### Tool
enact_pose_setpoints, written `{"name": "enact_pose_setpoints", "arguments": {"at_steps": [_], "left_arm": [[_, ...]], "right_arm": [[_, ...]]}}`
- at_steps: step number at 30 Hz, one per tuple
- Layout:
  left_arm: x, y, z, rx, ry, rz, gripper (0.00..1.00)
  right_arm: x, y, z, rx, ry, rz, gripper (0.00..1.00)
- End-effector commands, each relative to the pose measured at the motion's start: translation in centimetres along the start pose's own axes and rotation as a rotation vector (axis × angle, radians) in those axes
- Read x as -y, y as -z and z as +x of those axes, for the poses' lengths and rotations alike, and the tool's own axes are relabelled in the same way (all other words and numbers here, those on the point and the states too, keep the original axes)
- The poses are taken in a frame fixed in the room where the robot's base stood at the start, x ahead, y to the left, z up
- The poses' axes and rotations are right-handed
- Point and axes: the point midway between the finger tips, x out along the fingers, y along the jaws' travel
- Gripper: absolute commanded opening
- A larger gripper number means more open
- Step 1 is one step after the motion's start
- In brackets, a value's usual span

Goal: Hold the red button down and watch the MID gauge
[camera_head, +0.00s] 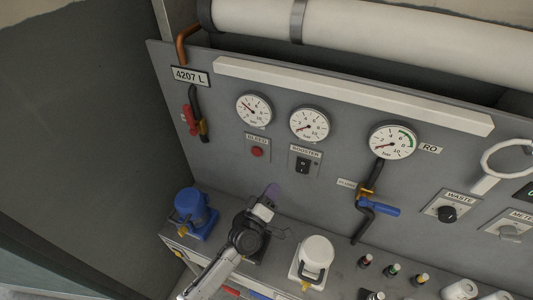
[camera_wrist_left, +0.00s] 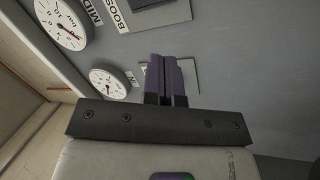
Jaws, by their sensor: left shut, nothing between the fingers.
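The red button (camera_head: 257,152) sits on the grey panel under the BLEED label. The MID gauge (camera_head: 309,126) is the middle of three round dials, and its red needle points lower left, near the low end. In the left wrist view the MID gauge (camera_wrist_left: 62,22) is at the top left, partly cut off. My left gripper (camera_head: 271,193) is shut and empty, its purple fingers below the button and apart from it in the head view. In the left wrist view the shut fingers (camera_wrist_left: 165,78) cover part of a pale plate; the button is not visible there. My right gripper is not in view.
Another gauge (camera_head: 254,110) is above the button, and the booster switch (camera_head: 303,165) is to its right. A blue container (camera_head: 195,212) and a white one (camera_head: 314,259) stand on the ledge. A blue-handled valve (camera_head: 379,208) juts out farther right.

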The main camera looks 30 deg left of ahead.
Motion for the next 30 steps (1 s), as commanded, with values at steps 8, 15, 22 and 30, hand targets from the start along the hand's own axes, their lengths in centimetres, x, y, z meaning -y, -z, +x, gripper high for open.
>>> {"name": "enact_pose_setpoints", "arguments": {"at_steps": [8,15,22,30], "left_arm": [[1.4,6.1,-1.7,-0.422,-0.029,-0.191,0.00],[1.4,9.5,-3.8,-0.667,-0.082,-0.269,0.00],[1.2,10.7,-4.8,-0.761,-0.119,-0.300,0.00],[1.2,10.7,-4.8,-0.758,-0.126,-0.317,0.00]], "right_arm": [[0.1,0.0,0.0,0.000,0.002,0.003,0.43],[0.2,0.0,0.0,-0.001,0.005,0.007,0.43],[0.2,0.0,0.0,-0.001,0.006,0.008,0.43],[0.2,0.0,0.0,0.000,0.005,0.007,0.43]]}}
